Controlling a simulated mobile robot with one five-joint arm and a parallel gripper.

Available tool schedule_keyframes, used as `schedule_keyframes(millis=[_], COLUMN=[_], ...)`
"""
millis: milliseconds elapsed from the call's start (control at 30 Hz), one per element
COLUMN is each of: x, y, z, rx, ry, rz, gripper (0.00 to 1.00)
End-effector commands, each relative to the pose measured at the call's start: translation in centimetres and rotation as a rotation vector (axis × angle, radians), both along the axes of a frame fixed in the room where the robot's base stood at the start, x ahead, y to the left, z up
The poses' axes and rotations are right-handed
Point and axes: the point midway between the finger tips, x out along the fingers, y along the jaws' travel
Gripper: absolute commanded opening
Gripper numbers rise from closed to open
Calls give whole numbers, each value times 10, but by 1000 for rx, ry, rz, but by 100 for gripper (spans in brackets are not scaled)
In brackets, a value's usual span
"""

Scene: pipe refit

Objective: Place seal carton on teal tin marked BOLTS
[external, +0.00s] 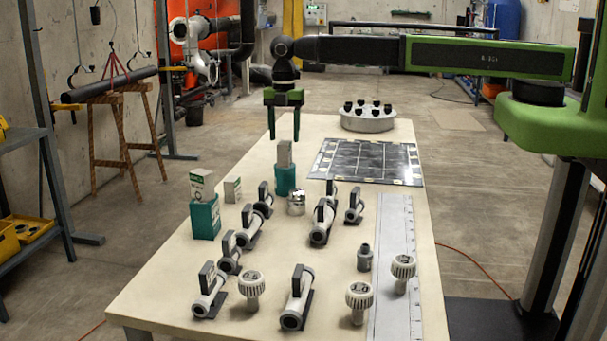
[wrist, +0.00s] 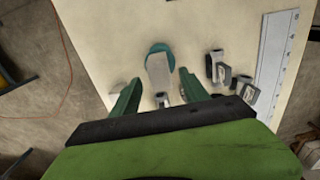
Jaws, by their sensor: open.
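A plain grey carton (external: 285,153) stands upright on a round teal tin (external: 285,180) near the middle of the table. No lettering on either can be read, so I cannot confirm the BOLTS mark. My gripper (external: 284,136) is open and points down just above this carton, with its fingertips near the carton's top. In the wrist view, the carton (wrist: 159,70) shows between the spread fingers of my gripper (wrist: 160,77), and the teal tin (wrist: 158,47) shows behind it. The fingers look clear of the carton.
A teal box (external: 204,218) at the left bears a labelled carton (external: 201,186); a small grey carton (external: 233,190) stands beside it. A metal can (external: 296,203) and several pipe fittings (external: 325,222) fill the front. A dark gridded mat (external: 366,162) and round tray (external: 367,122) lie behind.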

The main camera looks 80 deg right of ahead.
Motion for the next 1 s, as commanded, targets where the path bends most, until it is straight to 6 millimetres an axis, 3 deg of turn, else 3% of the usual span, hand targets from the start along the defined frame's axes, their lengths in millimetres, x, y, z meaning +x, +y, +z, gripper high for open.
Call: schedule_keyframes(millis=[33,200,467,567,800,900,1000], x=[0,0,-5,-34,-142,-171,-185], y=[0,0,-1,-6,-22,-26,-28], z=[25,53,56,55,55,55,56], rx=[0,0,0,0,0,1,1], ry=[0,0,0,1,0,0,0], rz=[0,0,-27,-211,-1077,-1353,-1513], gripper=[53,53,53,53,53,53,53])
